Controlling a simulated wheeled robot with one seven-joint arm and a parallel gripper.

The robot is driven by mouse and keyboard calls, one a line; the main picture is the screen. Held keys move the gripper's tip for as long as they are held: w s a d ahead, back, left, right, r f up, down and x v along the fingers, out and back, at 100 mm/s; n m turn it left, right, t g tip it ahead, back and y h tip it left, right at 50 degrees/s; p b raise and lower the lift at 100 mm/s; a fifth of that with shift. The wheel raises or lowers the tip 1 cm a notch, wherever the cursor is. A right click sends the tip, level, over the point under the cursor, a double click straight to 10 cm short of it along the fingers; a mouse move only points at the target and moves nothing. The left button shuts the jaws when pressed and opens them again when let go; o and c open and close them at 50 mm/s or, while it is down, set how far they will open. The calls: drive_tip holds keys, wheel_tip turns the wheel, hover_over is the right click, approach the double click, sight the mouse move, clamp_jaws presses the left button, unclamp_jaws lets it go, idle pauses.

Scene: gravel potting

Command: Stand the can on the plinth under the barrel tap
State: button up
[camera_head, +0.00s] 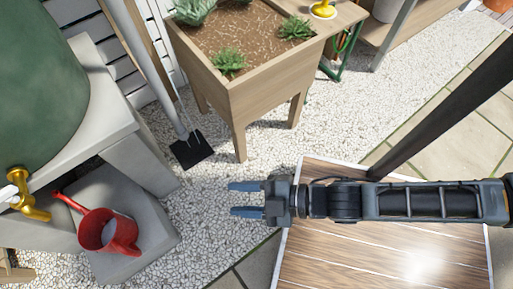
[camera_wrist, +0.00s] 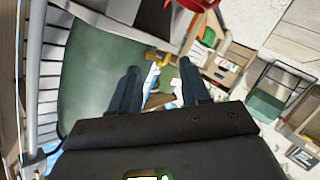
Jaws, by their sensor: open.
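The red can (camera_head: 92,234) stands, apparently upright, on the grey plinth (camera_head: 153,240) at the lower left of the head view. The brass-yellow tap (camera_head: 30,208) of the green barrel (camera_head: 40,75) is left of the can in the picture. My gripper (camera_head: 232,200) is open and empty over the gravel, to the right of the can and apart from it. In the wrist view, my gripper (camera_wrist: 160,88) has spread fingers; part of the red can (camera_wrist: 196,4) shows at the top edge, with the tap (camera_wrist: 156,57) below.
A wooden planter (camera_head: 262,95) with small plants stands behind my gripper. A dark-bladed shovel (camera_head: 192,149) rests between it and the barrel's concrete stand (camera_head: 140,160). A wooden-topped surface (camera_head: 340,265) lies below my arm. White gravel (camera_head: 210,240) is clear between gripper and plinth.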

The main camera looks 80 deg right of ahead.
drive_tip(key=s+d+r+m+h, duration=0.1)
drive_tip(key=s+r+m, duration=0.3)
drive_tip(key=r, duration=0.4)
drive_tip(key=s+d+r+m+h, duration=0.1)
drive_tip(key=s+d+r+m, duration=0.2)
drive_tip(key=r, duration=0.5)
drive_tip(key=shift+s+r+m, duration=0.25)
drive_tip(key=shift+s+m, duration=0.1)
drive_tip(key=shift+m, duration=0.55)
